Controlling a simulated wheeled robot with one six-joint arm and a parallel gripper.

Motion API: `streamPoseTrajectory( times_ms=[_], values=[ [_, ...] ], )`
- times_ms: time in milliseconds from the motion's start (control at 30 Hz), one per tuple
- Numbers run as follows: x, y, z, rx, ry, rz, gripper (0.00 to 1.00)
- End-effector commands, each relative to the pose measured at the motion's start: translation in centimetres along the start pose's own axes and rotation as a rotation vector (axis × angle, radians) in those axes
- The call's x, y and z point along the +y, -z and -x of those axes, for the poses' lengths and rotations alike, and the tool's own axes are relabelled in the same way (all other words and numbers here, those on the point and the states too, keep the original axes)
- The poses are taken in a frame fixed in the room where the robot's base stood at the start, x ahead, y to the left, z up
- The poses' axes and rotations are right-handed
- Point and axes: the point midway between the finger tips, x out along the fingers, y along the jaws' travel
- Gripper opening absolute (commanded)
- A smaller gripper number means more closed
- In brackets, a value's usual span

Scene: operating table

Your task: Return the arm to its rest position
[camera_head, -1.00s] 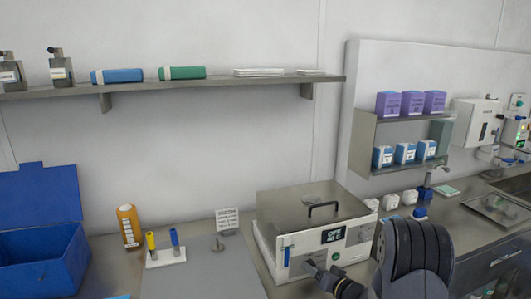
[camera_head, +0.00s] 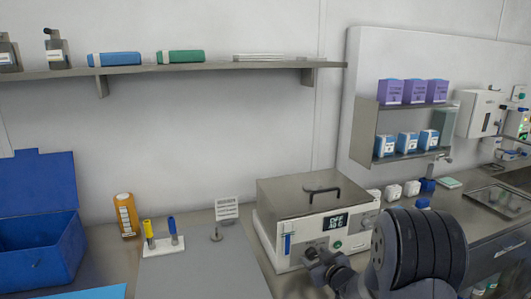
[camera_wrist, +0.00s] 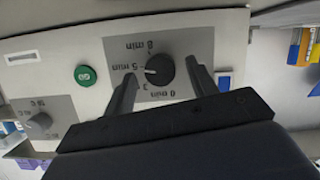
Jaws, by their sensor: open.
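My arm (camera_head: 420,250) reaches up from the lower right in the head view, in front of a steel-lidded device (camera_head: 310,212) with a lit display. My gripper (camera_wrist: 162,82) is open in the wrist view. Its two fingers point at the device's front panel, one on each side of a black timer dial (camera_wrist: 160,70) marked in minutes. The dial shows between the fingers with gaps beside it. In the head view my wrist hides part of the lower front panel, and the fingertips are hard to make out.
A green button (camera_wrist: 85,75) and a second dial (camera_wrist: 40,122) are on the same panel. A blue bin (camera_head: 40,245), an orange bottle (camera_head: 126,215) and a white holder (camera_head: 163,245) stand left. A wall shelf (camera_head: 170,70) runs above. The grey mat (camera_head: 205,270) is largely clear.

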Motion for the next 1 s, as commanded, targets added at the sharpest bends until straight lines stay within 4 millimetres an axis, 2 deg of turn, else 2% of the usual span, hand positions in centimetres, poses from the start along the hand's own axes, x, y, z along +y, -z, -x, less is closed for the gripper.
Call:
streamPoseTrajectory(
  times_ms=[1000],
  values=[
    [-0.56,-0.09,-0.05,-0.038,-0.175,0.570,0.55]
  ],
)
